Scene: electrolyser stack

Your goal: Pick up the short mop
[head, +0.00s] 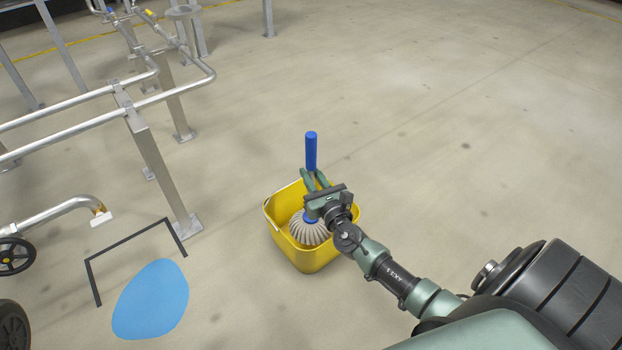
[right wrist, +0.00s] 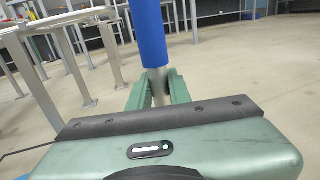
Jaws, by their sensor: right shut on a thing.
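The short mop has a blue handle grip (head: 311,150) standing upright and a whitish stringy head (head: 307,230) low in the yellow bucket (head: 290,252). My right gripper (head: 312,178) is shut on the mop's handle just below the blue grip. In the right wrist view the blue grip (right wrist: 149,35) rises above the fingers, and the grey shaft (right wrist: 159,85) passes between them. The gripper and wrist hide the middle of the mop and part of the bucket's far right side. I cannot tell whether the mop head touches the bucket floor. My left gripper is not in view.
A blue puddle-like patch (head: 150,300) lies on the floor at the lower left, partly framed by a dark line. Metal pipes on posts (head: 160,170) stand left of the bucket, with a valve wheel (head: 16,256) at the edge. The floor behind and right is clear.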

